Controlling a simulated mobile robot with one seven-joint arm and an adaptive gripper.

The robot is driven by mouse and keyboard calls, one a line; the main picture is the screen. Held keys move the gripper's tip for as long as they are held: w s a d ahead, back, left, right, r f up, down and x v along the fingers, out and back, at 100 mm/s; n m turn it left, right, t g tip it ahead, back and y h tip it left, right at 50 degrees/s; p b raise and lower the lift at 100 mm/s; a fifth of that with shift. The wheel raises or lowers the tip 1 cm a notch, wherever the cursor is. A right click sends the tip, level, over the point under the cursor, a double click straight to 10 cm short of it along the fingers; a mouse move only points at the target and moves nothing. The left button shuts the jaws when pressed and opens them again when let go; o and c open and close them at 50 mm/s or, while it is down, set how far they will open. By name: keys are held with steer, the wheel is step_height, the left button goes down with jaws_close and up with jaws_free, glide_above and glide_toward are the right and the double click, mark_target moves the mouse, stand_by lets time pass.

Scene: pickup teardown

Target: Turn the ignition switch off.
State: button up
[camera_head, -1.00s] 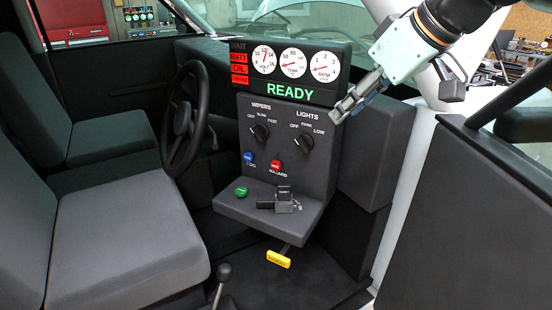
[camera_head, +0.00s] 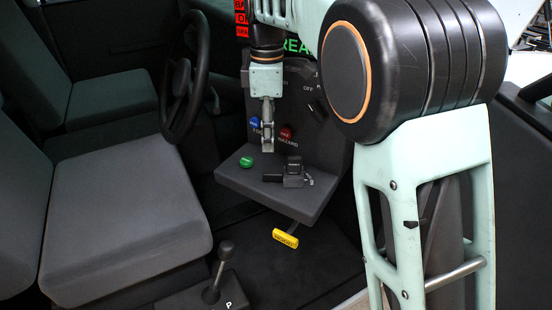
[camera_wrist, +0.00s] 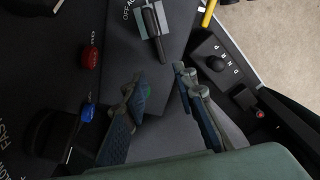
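The ignition switch (camera_head: 293,176) is a small dark block with a lever on the grey console shelf (camera_head: 275,197). Its lever points left in the head view. It also shows at the top of the wrist view (camera_wrist: 153,22), with part of an "OFF" label beside it and its lever pointing down in that picture. A small key-like part hangs at its right side in the head view. My gripper (camera_head: 267,148) is above the shelf's back left, in front of the panel. In the wrist view my gripper (camera_wrist: 160,82) has its two fingers apart with nothing between them, clear of the switch.
A green button (camera_head: 246,162) is on the shelf below my gripper. Blue (camera_head: 256,123) and red (camera_head: 286,132) knobs stick out of the panel close by. A yellow handle (camera_head: 286,238) hangs under the shelf. The steering wheel (camera_head: 184,85) and gear lever (camera_head: 218,272) stand left.

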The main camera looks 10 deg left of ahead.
mark_target(269, 173)
step_height(269, 173, down, 11)
steer(key=shift+s+r, duration=0.1)
steer(key=shift+s, duration=0.05)
steer(key=shift+c, duration=0.2)
jaws_close()
stand_by(0.4)
